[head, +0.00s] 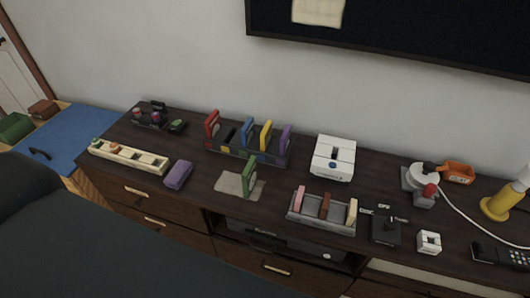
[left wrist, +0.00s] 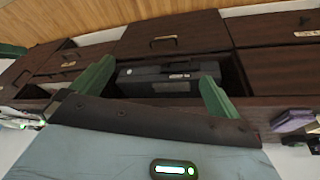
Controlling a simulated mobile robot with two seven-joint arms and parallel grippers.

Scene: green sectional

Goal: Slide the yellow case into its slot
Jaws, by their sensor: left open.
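The yellow case (head: 266,135) stands upright in the dark rack (head: 222,150) on the cabinet top, between the blue case (head: 248,131) and the purple case (head: 285,141). The red case (head: 211,127) stands at the rack's left end, with a gap between it and the blue one. I cannot tell how deep the yellow case sits. A green case (head: 249,175) stands on a pale mat (head: 230,184) in front of the rack. My left gripper (left wrist: 156,70) is open and empty in the left wrist view, facing the cabinet front, away from the cases. My right gripper does not show.
A white box (head: 334,158) stands right of the rack. A grey tray (head: 320,224) with pink, brown and cream pieces stands in front. A purple block (head: 178,174) and a cream tray (head: 128,157) lie left. A black device (left wrist: 157,82) sits in the open shelf below.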

